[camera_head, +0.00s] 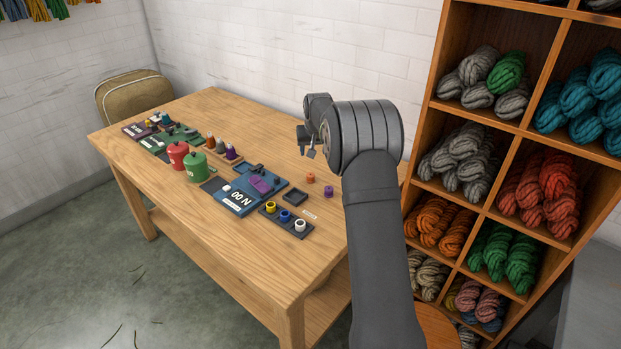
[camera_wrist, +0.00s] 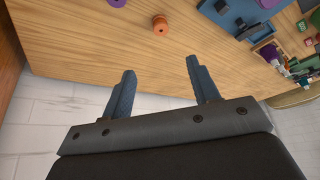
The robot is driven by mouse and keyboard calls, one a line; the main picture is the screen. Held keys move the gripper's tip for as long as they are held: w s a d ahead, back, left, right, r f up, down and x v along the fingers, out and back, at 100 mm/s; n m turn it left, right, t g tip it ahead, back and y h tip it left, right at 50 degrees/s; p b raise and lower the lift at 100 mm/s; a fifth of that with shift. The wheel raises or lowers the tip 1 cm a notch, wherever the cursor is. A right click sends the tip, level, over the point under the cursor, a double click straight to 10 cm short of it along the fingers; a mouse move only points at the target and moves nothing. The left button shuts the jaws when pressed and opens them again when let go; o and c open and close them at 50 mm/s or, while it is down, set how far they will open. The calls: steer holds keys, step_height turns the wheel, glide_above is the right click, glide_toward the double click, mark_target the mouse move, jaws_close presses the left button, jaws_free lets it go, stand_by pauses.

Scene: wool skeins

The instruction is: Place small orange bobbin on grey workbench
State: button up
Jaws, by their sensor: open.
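The small orange bobbin (camera_head: 311,177) stands on the wooden table, near its back right part. It also shows in the wrist view (camera_wrist: 161,27), beyond the fingertips and between their lines. My gripper (camera_head: 307,148) is above the table's back edge, apart from the bobbin. In the wrist view my gripper (camera_wrist: 160,68) has its two fingers wide apart with nothing between them. A grey surface (camera_head: 594,275) shows at the right edge of the head view, cut off by the frame; I cannot tell for sure that it is the grey workbench.
A purple bobbin (camera_head: 328,192) stands close to the orange one. A dark small tray (camera_head: 296,198), a rack of spools (camera_head: 285,217) and a blue board (camera_head: 236,201) lie nearby. A wool shelf (camera_head: 423,170) stands right of the table (camera_head: 245,285), whose front is clear.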

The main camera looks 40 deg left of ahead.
step_height(320, 180, down, 4)
steer(key=s+d+t+y, duration=0.2)
glide_toward(310, 175)
steer(key=shift+t+y, duration=0.4)
steer(key=x, duration=1)
steer(key=shift+d+f, duration=0.2)
steer(key=shift+f, duration=0.2)
steer(key=c, duration=1.1)
step_height(310, 175, up, 10)
steer(key=w+d+r+m+t+h, duration=0.1)
steer(key=w+d+m, duration=0.1)
steer(key=d, duration=0.7)
steer(key=w+d+m+t+h, duration=0.1)
steer(key=w+d, duration=0.2)
steer(key=d, duration=0.5)
steer(key=s+d+r+m+h, duration=0.1)
steer(key=s+d+m+h, duration=0.1)
steer(key=d, duration=1.3)
steer(key=s+d+r+m+h, duration=0.2)
steer(key=s+d+m, duration=0.1)
steer(key=d, duration=1.3)
steer(key=s+d+r+m+h, duration=0.1)
steer(key=s+d+m+h, duration=0.2)
steer(key=d, duration=1.2)
steer(key=shift+d+r+m, duration=0.15)
steer(key=shift+r+m, duration=0.25)
steer(key=shift+m, duration=0.4)
